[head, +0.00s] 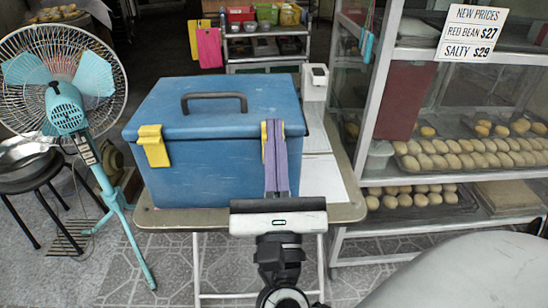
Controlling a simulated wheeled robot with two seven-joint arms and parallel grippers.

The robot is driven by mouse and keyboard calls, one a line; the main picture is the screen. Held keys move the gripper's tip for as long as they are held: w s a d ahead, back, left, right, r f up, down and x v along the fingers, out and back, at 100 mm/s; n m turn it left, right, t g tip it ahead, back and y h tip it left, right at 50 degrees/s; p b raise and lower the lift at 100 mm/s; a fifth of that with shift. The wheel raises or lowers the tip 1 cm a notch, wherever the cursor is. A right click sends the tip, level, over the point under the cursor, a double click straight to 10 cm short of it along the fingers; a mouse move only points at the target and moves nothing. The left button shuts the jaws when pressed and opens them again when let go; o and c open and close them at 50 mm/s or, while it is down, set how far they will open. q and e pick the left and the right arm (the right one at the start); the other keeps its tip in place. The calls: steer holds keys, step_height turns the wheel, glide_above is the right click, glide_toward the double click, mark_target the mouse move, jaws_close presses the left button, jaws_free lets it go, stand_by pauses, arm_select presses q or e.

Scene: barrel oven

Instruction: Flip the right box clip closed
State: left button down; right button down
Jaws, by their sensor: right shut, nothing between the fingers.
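A blue box (205,158) stands on a small table with its lid down and a dark handle (214,99) on top. Its left yellow clip (154,147) shows at the left of the front, across the lid seam. The right yellow clip (264,143) is mostly hidden behind the fingers of my right gripper (275,130); only thin yellow edges show. The right gripper is shut and empty, its purple fingers pointing at the clip. I cannot tell whether they touch it or how far the clip is turned. My left gripper is out of view.
The table (338,212) has a white device (315,84) right of the box. A turquoise fan (68,105) and a stool (30,180) stand left. A glass case with trays of buns (465,155) stands close on the right.

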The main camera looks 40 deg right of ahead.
step_height(320, 180, up, 3)
steer(key=shift+r, duration=0.15)
stand_by(0.4)
